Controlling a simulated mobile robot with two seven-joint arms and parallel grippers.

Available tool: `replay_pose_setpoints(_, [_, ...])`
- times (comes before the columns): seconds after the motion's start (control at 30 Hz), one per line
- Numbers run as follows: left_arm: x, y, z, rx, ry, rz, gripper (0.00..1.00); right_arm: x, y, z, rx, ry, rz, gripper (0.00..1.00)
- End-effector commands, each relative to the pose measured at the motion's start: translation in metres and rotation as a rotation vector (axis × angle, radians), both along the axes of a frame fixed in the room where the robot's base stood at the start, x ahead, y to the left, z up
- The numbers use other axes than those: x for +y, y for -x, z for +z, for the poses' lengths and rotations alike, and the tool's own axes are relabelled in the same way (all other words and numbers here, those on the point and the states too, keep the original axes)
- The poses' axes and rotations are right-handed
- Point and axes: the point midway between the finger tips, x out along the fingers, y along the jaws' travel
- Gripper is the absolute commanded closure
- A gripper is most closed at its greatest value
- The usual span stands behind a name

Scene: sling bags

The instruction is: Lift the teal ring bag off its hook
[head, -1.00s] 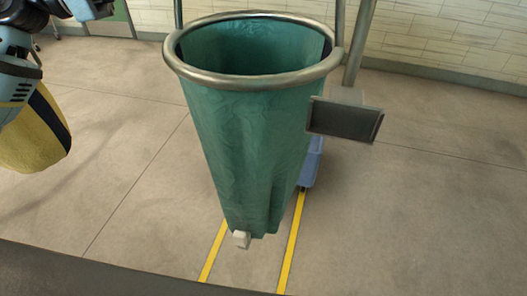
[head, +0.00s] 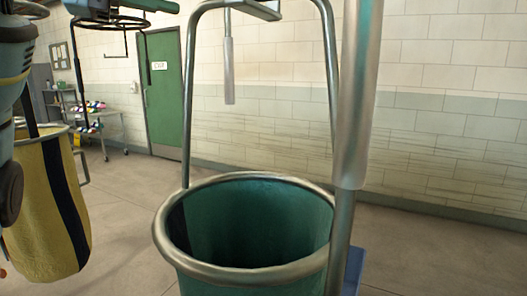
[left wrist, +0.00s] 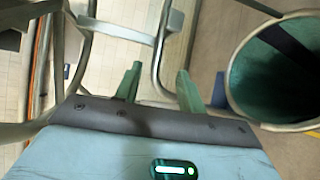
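The teal ring bag (head: 250,225) hangs open-mouthed at the bottom centre of the head view. A thick metal ring (head: 178,245) forms its rim, and a tall metal bail (head: 187,100) rises from it to a plate (head: 255,9) at the top edge. The hook contact is cut off. In the left wrist view the bag's dark teal mouth (left wrist: 270,85) is at the right. My left gripper (left wrist: 158,82) is open, its two green fingers apart. Metal bars pass behind them; I cannot tell whether one lies between. My right gripper is not in view.
A yellow bag with a black stripe (head: 45,205) hangs at the left beside my arm. A thick metal post (head: 357,100) stands right of the teal bag. A shelf cart (head: 98,115) and green door (head: 165,95) are behind. Open floor lies between.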

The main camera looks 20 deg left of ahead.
Motion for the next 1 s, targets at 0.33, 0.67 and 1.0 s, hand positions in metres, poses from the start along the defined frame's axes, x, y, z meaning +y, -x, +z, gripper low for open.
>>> replay_pose_setpoints(0.33, [-0.003, -0.003, -0.001, 0.004, 0.001, -0.003, 0.6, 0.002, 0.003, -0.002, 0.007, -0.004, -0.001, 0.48])
replay_pose_setpoints(0.67, [-0.018, -0.02, -0.005, 0.003, 0.002, -0.003, 0.6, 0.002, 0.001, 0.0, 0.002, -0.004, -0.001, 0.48])
replay_pose_setpoints(1.0, [-0.036, -0.04, -0.005, 0.003, 0.001, -0.006, 0.6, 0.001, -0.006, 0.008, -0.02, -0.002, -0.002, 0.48])
